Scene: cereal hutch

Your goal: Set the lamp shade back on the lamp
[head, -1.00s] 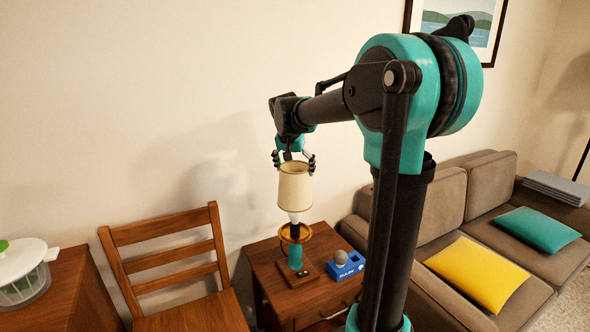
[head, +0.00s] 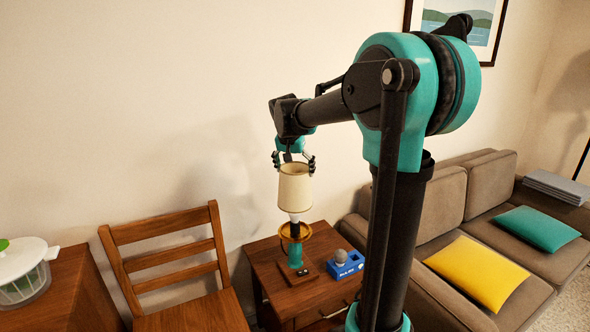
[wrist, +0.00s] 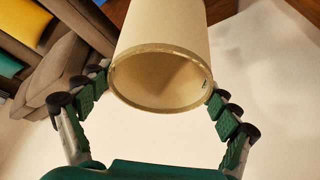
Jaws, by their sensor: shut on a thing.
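The cream lamp shade (head: 295,188) is upright in my gripper (head: 294,164), which is shut on it near its upper rim. In the wrist view the shade (wrist: 163,75) sits between the two jointed fingers of my gripper (wrist: 160,98), one at each side of the rim. The lamp (head: 295,256) stands on the side table, with a teal stem, a brass-coloured ring and a white bulb (head: 294,217) on top. The shade is above the ring, and the bulb shows just below the shade's lower edge. Whether the bulb's top is inside the shade is hidden.
A blue box (head: 345,264) with a grey round thing on it stands right of the lamp on the side table (head: 270,262). A wooden chair (head: 165,255) is at left, a sofa (head: 440,210) with cushions at right. The wall is close behind.

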